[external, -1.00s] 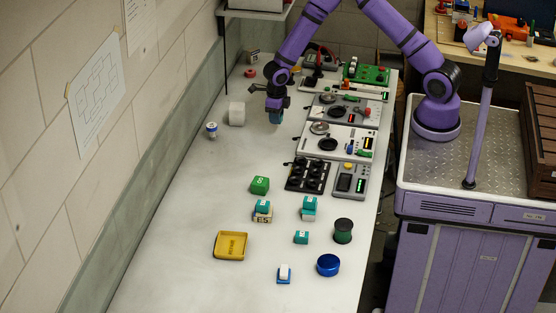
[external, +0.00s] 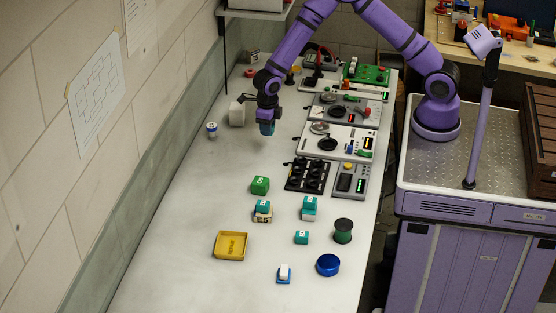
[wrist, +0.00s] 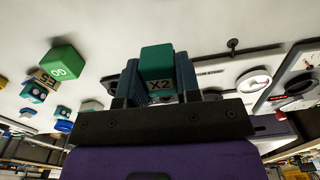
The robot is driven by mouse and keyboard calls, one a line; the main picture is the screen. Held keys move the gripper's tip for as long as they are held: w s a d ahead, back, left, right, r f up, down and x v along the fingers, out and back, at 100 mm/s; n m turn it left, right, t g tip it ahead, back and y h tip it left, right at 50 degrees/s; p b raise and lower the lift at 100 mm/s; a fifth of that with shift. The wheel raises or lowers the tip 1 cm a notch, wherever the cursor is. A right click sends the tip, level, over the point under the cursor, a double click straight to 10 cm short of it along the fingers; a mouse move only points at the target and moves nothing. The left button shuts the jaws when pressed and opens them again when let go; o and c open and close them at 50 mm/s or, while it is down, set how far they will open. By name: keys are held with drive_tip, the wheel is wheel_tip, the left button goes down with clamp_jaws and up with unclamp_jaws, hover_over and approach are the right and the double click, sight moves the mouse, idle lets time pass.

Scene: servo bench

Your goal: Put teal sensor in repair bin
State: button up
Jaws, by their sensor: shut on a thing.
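My gripper (external: 267,124) is shut on a teal sensor (wrist: 158,62), a block whose label reads X2 in the wrist view. It holds the sensor between its fingers, above the far half of the bench in the external view. A shallow yellow bin (external: 231,258) lies at the near left of the bench, with dark lettering on its floor that is too small to read surely. It is empty and well apart from my gripper. Other teal-topped blocks stand nearer the camera: one on a labelled block (external: 263,205), one on a pale block (external: 309,202) and one alone (external: 301,238).
A green cube (external: 260,186), a blue disc (external: 328,265), a dark green spool (external: 343,231) and a white-and-blue block (external: 284,274) stand on the near bench. A white roll (external: 237,114) and small can (external: 212,129) stand left of my gripper. Instrument panels (external: 325,142) line the right. The middle-left is clear.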

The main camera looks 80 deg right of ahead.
drive_tip(key=s+a+f, duration=0.1)
drive_tip(key=s+a, duration=0.4)
drive_tip(key=a, duration=0.7)
drive_tip(key=s+a, duration=0.5)
drive_tip(key=a, duration=0.6)
drive_tip(key=s+a+f, duration=0.1)
drive_tip(key=s+a, duration=0.5)
drive_tip(key=a, duration=0.6)
hover_over(243, 242)
drive_tip(key=shift+f+n, duration=0.4)
drive_tip(key=shift+f, duration=1.9)
drive_tip(key=shift+f, duration=0.15)
drive_tip(key=o, duration=0.9)
wheel_tip(243, 242, up, 12)
drive_tip(key=shift+s+r, duration=0.1)
drive_tip(key=shift+r, duration=0.1)
